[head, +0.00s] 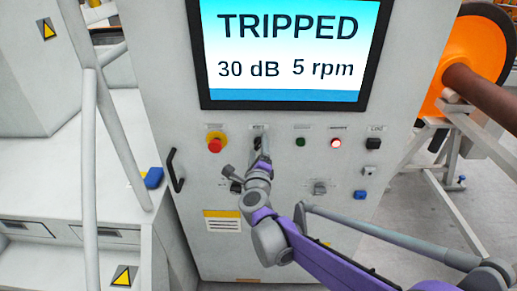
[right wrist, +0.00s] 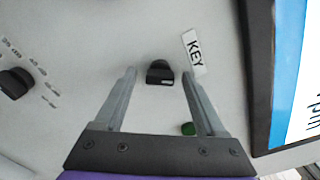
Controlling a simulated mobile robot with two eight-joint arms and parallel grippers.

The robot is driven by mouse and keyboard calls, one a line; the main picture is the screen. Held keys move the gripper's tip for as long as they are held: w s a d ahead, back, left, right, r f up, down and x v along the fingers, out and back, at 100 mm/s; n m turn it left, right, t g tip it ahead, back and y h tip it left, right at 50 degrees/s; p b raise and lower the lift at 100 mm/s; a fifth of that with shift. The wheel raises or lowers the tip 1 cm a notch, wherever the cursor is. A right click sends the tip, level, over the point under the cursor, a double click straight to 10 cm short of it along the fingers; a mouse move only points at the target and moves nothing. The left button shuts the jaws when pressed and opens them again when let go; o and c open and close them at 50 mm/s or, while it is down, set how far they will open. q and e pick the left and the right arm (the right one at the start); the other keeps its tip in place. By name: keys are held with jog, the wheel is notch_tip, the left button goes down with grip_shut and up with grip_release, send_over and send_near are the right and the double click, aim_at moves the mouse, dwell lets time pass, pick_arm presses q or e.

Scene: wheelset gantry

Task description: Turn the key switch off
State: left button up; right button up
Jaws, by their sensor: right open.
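The key switch (right wrist: 160,73) is a black knob on the grey panel, beside a white label reading KEY (right wrist: 194,53), in the right wrist view. My right gripper (right wrist: 160,78) is open, with one finger on each side of the knob and gaps between. Whether the fingertips reach the knob's depth is hard to tell. In the head view my right gripper (head: 260,148) is at the panel below the screen and largely hides the switch. My left gripper is not in view.
The screen (head: 290,45) above reads TRIPPED, 30 dB, 5 rpm. A red emergency button (head: 215,143) is left of the switch; a green button (head: 300,142) and lit red lamp (head: 336,143) are right. A black handle (head: 175,171) and pale rail (head: 91,150) stand at left.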

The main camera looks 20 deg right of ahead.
grip_shut()
jog(key=shift+f+n+b, duration=0.15)
jog(key=shift+n+b, duration=0.5)
jog(key=shift+n, duration=0.25)
jog(key=n+b, duration=0.2)
jog(key=n, duration=0.1)
jog(key=n+b, duration=0.1)
jog(key=n, duration=0.3)
jog(key=shift+b, duration=0.3)
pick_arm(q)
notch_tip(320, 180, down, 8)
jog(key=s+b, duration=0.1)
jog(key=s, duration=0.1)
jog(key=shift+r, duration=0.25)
pick_arm(e)
jog(key=shift+n, duration=1.5)
